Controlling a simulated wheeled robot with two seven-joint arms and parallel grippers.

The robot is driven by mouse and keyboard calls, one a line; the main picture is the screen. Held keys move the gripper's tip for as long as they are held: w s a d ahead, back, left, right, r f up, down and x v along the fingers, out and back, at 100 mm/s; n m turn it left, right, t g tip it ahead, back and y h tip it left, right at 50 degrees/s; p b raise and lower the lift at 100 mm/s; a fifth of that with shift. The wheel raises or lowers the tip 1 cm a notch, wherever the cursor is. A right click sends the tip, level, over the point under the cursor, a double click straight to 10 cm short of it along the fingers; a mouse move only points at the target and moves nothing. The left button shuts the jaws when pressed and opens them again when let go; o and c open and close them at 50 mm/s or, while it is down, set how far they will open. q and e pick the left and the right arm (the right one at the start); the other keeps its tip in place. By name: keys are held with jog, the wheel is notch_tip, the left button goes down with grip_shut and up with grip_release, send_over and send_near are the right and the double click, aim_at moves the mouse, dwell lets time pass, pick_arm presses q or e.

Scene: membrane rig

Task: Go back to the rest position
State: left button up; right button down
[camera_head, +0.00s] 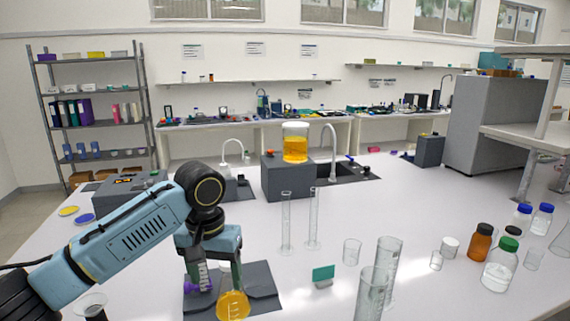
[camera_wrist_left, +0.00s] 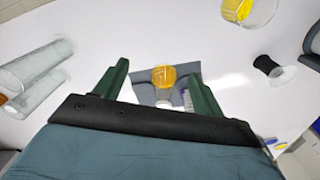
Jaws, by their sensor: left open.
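My left gripper (camera_head: 217,272) hangs fingers-down over a dark grey mat (camera_head: 262,280) at the front of the white bench. Its two green fingers are open and wide apart, and they also show in the left wrist view (camera_wrist_left: 158,80). A glass flask of yellow-orange liquid (camera_head: 233,304) stands by the fingertips in the head view. In the wrist view the flask (camera_wrist_left: 163,77) appears between the fingers, with clear gaps on both sides. Part of its neck is hidden by a finger in the head view. My right gripper is not in view.
A beaker of yellow liquid (camera_head: 295,146) stands on a dark box (camera_head: 287,178) behind. Capped bottles (camera_head: 500,266) stand at the right. A dark-based funnel (camera_head: 91,303) is front left.

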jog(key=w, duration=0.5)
pick_arm(q)
jog(key=s+d+f+m+t+h, duration=0.1)
jog(key=s+d+f+h, duration=0.15)
jog(key=s+f, duration=0.5)
jog(key=s+d+f+m+h, duration=0.1)
jog(key=s+d+f+m, duration=0.15)
jog(key=s+f, duration=0.5)
jog(key=s+a+f+n+t+y, duration=0.25)
jog(key=s+a+f+y, duration=0.2)
jog(key=s+a, duration=0.9)
notch_tip(320, 180, down, 29)
jog(key=s+g+b, duration=0.1)
jog(key=s+b, duration=0.1)
jog(key=b, duration=0.3)
jog(key=s+a+f+g+b, duration=0.1)
jog(key=s+f+b, duration=0.2)
jog(key=s+f, duration=0.5)
jog(key=s+a+f+b, duration=0.2)
jog(key=s+f, duration=0.7)
jog(key=f, duration=0.5)
jog(key=shift+g+h+b, duration=0.3)
jog(key=shift+g+b, duration=0.05)
jog(key=shift+b, duration=0.1)
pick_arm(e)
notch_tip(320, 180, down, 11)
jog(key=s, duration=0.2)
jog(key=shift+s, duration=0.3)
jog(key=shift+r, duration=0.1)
